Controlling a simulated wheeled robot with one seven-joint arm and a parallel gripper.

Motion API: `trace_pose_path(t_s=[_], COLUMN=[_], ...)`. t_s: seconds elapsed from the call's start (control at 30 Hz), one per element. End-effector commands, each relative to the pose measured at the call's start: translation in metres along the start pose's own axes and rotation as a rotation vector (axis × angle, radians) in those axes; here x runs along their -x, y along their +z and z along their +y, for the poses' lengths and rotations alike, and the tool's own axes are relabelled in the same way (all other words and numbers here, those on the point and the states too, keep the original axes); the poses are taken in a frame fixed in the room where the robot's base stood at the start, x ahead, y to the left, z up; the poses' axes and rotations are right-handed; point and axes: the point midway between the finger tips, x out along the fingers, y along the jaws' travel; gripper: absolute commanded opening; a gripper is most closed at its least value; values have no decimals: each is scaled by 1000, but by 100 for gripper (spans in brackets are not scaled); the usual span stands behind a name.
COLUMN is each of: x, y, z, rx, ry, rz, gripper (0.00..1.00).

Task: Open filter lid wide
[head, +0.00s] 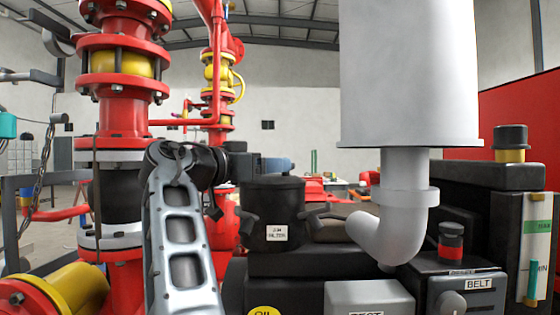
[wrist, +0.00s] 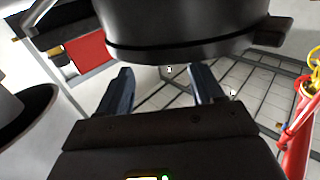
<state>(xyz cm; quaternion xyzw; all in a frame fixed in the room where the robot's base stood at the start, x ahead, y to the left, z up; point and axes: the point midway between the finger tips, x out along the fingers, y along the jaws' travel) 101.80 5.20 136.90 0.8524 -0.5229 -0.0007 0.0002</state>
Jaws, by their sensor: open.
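The filter (head: 275,215) is a black round canister with a white label, in the middle of the head view. Its flat black lid (head: 273,183) sits on top and looks closed. Dark clamp-like tabs stick out at both sides of the canister. My gripper (head: 284,164) is just behind and above the lid, reaching in from the left. In the wrist view my gripper (wrist: 163,88) has its two blue-grey fingers apart with nothing between them. A large dark round body (wrist: 185,25), seemingly the filter, fills the top of that view, with a tab at its right. Contact cannot be told.
A big grey cylinder (head: 410,70) with a bent pipe (head: 405,215) stands right of the filter. Red flanged piping (head: 123,120) rises at the left.

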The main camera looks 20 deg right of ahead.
Motion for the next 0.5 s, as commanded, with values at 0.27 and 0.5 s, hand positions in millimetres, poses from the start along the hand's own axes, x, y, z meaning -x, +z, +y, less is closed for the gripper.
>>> trace_pose_path(t_s=[0.27, 0.5], x=[-30, -34], y=[-1, 0], z=[0, 0], rx=[0, -1], ry=[-1, -1], rz=[0, 0], gripper=[67, 67])
